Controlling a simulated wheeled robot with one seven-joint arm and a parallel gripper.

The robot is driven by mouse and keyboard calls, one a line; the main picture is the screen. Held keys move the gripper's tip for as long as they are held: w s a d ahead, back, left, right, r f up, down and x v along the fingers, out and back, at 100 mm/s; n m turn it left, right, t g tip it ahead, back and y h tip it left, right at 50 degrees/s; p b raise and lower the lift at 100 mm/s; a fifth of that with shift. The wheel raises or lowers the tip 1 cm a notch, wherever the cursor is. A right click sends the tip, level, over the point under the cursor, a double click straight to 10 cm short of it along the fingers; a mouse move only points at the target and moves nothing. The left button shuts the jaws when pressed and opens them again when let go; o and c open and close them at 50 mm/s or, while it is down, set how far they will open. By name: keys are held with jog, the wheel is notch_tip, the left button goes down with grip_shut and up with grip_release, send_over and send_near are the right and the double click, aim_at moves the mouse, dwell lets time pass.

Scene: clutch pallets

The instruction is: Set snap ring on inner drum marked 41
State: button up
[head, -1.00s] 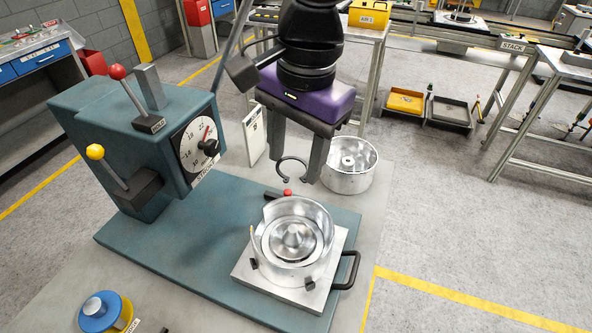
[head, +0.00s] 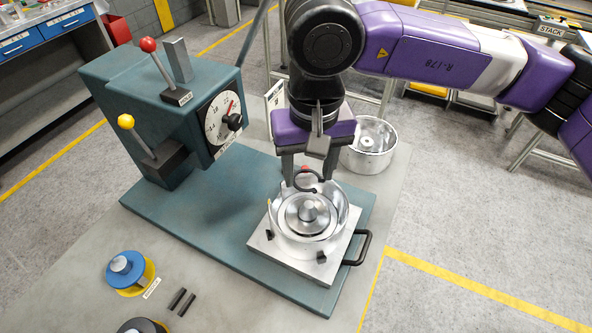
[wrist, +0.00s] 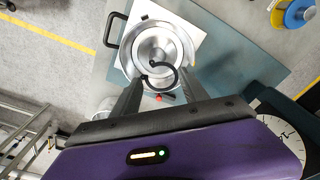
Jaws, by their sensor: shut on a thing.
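My gripper (head: 308,184) is shut on a dark open snap ring (head: 297,181), which hangs between its fingers above the back part of a silver drum. The ring also shows in the wrist view (wrist: 161,84), over the near rim of the drum. The drum (head: 341,216) sits on a square metal plate (head: 262,248) with a black handle. Inside it are a round inner part and a raised central hub (head: 307,208). No number 41 is readable in either view. A second silver drum (head: 370,160) stands behind on the right.
A teal press (head: 150,110) with a dial, levers and a wide base stands to the left of the drum. A blue and yellow spool (head: 127,268) and two dark bars (head: 182,300) lie at the front left. Grey floor is free on the right.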

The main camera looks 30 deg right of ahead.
jog(key=shift+d+f+n, duration=0.1)
jog(key=shift+d+n, duration=0.2)
jog(key=shift+n, duration=0.1)
jog(key=shift+f+b, duration=0.7)
jog(key=shift+f, duration=1.8)
jog(key=f+b, duration=0.1)
jog(key=b, duration=0.1)
jog(key=shift+f+b, duration=0.4)
jog(key=shift+b, duration=1.15)
jog(key=o, duration=1.5)
jog(key=shift+r+p, duration=1.3)
jog(key=shift+r, duration=3.25)
